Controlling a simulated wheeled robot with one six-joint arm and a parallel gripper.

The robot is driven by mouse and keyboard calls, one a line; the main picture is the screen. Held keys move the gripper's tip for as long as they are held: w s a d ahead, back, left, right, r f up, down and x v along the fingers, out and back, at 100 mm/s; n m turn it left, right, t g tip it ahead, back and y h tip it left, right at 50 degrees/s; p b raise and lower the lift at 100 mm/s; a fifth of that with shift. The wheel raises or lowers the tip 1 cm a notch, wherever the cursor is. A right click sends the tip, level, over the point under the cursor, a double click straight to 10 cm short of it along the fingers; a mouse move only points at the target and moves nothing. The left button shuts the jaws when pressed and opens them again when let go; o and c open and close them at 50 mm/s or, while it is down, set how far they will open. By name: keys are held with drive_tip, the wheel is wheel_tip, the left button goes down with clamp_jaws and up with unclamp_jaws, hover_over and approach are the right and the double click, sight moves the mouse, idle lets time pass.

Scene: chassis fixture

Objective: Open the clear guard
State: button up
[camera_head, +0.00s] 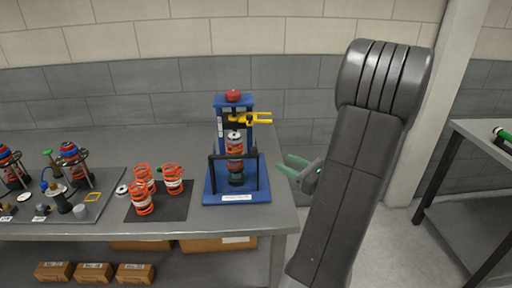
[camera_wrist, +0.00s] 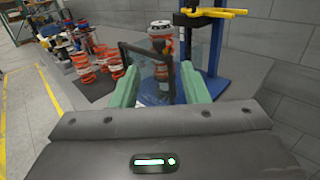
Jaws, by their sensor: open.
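The clear guard is a see-through panel with a dark frame (camera_head: 210,170) on the front of the blue press fixture (camera_head: 262,190). In the wrist view the guard's dark frame (camera_wrist: 122,60) shows between and beyond my fingers, upright in front of the fixture. An orange and dark spring-and-damper unit (camera_head: 235,148) stands behind the guard. My gripper (camera_head: 291,167) is to the right of the fixture, beside the table's right end. In the wrist view my gripper (camera_wrist: 158,82) has its green fingers spread apart with nothing held. I cannot tell its exact distance from the guard.
Several orange springs (camera_head: 143,190) stand on a dark mat left of the fixture. Further left is a board with small assemblies (camera_head: 70,165). A yellow-handled part (camera_head: 250,118) juts right from the fixture's top. Cardboard boxes (camera_head: 93,272) lie on the lower shelf. Another bench (camera_head: 480,130) is at right.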

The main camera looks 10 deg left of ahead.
sight(254, 148)
drive_tip(key=p+x, duration=0.3)
drive_tip(key=x, duration=1)
drive_tip(key=shift+a+f, duration=0.1)
drive_tip(key=shift+a, duration=0.2)
clamp_jaws()
